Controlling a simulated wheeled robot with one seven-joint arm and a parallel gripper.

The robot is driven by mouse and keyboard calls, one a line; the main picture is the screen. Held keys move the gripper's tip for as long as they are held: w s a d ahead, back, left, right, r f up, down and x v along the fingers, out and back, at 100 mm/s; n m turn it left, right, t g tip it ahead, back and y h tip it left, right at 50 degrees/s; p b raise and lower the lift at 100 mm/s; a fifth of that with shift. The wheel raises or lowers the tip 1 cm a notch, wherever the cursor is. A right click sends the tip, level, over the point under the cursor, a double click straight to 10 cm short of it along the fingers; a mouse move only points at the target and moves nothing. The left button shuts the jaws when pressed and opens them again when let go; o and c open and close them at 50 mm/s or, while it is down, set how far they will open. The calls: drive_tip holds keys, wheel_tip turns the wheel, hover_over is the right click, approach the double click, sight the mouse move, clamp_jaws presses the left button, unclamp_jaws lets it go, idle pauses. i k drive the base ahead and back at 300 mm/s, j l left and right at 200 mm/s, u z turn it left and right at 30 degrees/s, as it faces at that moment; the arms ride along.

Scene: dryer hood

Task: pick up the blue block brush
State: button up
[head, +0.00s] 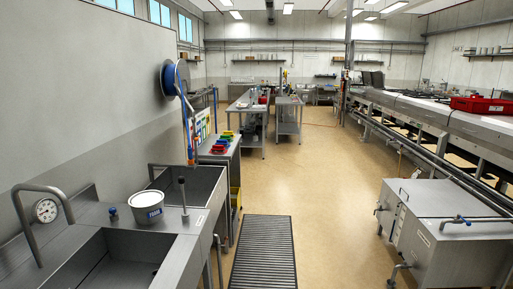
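Several small coloured items lie on top of a grey cabinet (226,153) left of the middle, against the partition wall. They are green, red, yellow and blue. My gripper is not in view.
Steel sinks (190,185) with a white tub (146,207) stand at the near left. A floor grate (263,252) lies before them. A steel box unit (445,225) stands at the right. The tan floor (325,190) between is clear. Steel tables (287,101) stand farther back.

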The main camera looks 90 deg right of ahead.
sight(224, 142)
drive_tip(key=z, duration=2.8)
